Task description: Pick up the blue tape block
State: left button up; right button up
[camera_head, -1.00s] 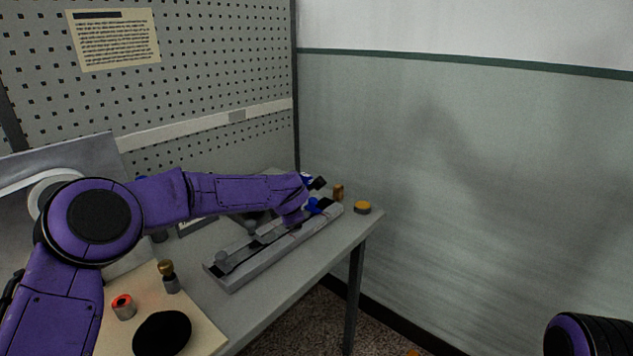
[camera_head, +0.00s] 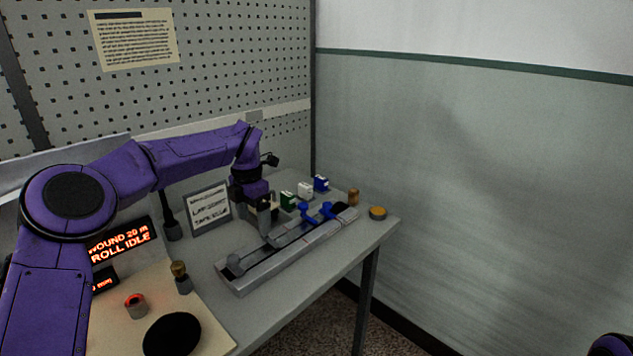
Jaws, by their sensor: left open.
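My right gripper is out of view; only a bit of purple arm shows at the bottom right corner.
Blue pieces (camera_head: 327,210) sit on the rail tray. A brass piece (camera_head: 354,197) and a yellow-topped round piece (camera_head: 378,212) stand near the table's right end. A sign (camera_head: 210,208) stands behind the tray. A red-topped cylinder (camera_head: 136,305) and black disc (camera_head: 172,334) are front left.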

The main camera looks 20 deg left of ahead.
aim_at(320, 183)
jog(key=z, duration=0.05)
jog(key=i, duration=1.4)
